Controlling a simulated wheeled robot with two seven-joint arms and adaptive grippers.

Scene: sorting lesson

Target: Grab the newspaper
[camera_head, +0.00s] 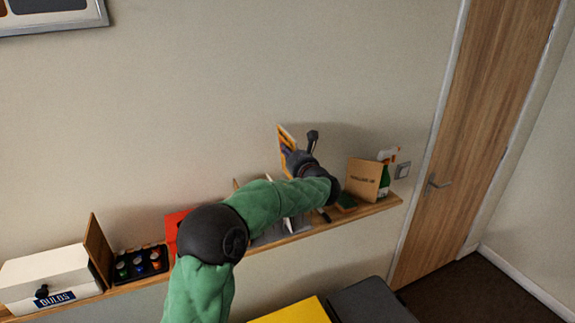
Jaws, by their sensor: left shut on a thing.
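My left arm, in a green sleeve, reaches up over the wall shelf. My left gripper (291,153) is shut on a thin flat thing with an orange edge (284,135), held upright above the shelf near the wall. The gripper hides much of it, and I cannot tell whether it is the newspaper. Pale, upright, sheet-like things (291,224) show behind and below the forearm, partly hidden. No other thing can be made out clearly as a newspaper. My right gripper is not in view.
The shelf (262,246) bears a white box marked BULBS (45,275), a black tray of small bottles (139,263), a red thing (174,222), a cardboard box (362,180) and a green spray bottle (384,178). A wooden door (475,130) is at right.

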